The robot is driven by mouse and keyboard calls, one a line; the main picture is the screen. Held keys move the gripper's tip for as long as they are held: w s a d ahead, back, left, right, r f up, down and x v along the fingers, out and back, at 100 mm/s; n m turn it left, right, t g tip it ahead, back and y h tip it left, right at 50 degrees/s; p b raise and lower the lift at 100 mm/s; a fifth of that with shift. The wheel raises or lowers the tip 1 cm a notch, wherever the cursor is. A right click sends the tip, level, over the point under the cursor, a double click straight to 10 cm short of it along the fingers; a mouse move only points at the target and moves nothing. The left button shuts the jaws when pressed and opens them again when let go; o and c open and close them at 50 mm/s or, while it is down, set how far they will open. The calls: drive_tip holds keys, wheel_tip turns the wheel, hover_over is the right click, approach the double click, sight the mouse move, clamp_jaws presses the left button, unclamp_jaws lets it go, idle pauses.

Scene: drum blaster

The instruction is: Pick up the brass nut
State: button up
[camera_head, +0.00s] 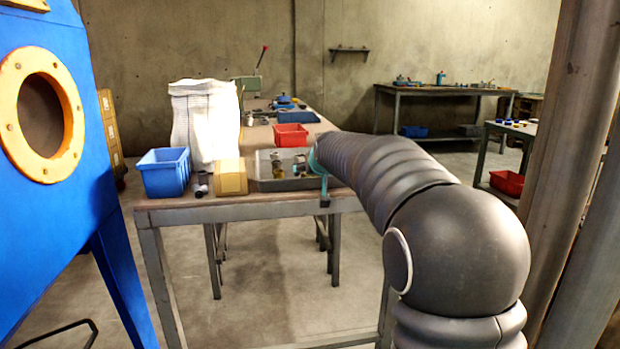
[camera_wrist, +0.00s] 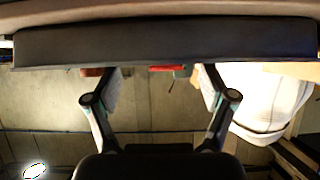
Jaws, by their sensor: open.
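The grey tray (camera_head: 290,184) sits at the front of the workbench and holds several small parts. A small brass-coloured piece (camera_head: 277,167) shows in it; it is too small to tell whether it is the brass nut. My gripper (camera_wrist: 160,76) is open in the wrist view, with a finger on each side and nothing seen between them. In the head view my arm hides most of the gripper, and a teal part of it shows at the tray's right end. No brass nut can be made out in the wrist view.
A cardboard box (camera_head: 230,178), a blue bin (camera_head: 164,172) and a white sack (camera_head: 203,122) stand left of the tray. A red bin (camera_head: 291,135) stands behind it. A blue cabinet (camera_head: 75,150) stands at the far left, and a post (camera_head: 572,170) at the right.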

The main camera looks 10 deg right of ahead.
drive_tip(key=x, duration=0.5)
drive_tip(key=shift+s+a+f, duration=0.1)
drive_tip(key=shift+a+f, duration=0.05)
drive_tip(key=shift+f, duration=0.05)
drive_tip(key=c, duration=1.4)
